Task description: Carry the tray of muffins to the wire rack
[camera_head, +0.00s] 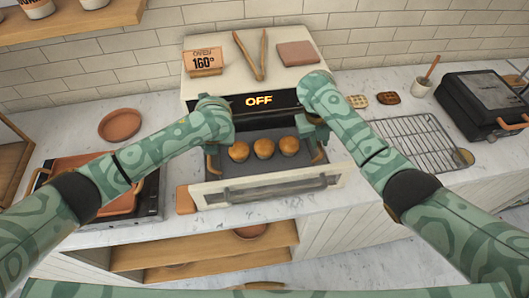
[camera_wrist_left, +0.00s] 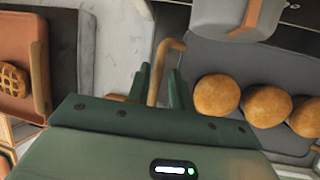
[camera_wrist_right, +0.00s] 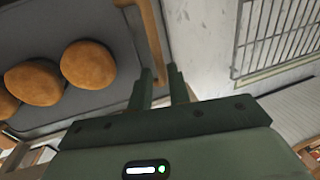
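The dark tray (camera_head: 237,187) holds three brown muffins (camera_head: 263,148) in a row and rests at the open front of the oven. It has a copper handle at each end. My left gripper (camera_head: 212,147) is at the left handle (camera_wrist_left: 160,72), which shows between its open fingers (camera_wrist_left: 160,88) in the left wrist view. My right gripper (camera_head: 315,140) is at the right handle (camera_head: 319,155). The wire rack (camera_head: 412,143) lies on the counter to the right.
The oven display (camera_head: 259,100) reads OFF. A card (camera_head: 203,62), wooden tongs (camera_head: 250,55) and a folded cloth (camera_head: 298,53) are on the oven top. A waffle tray (camera_head: 75,170) stands left, a black press (camera_head: 485,100) right. The rack looks empty.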

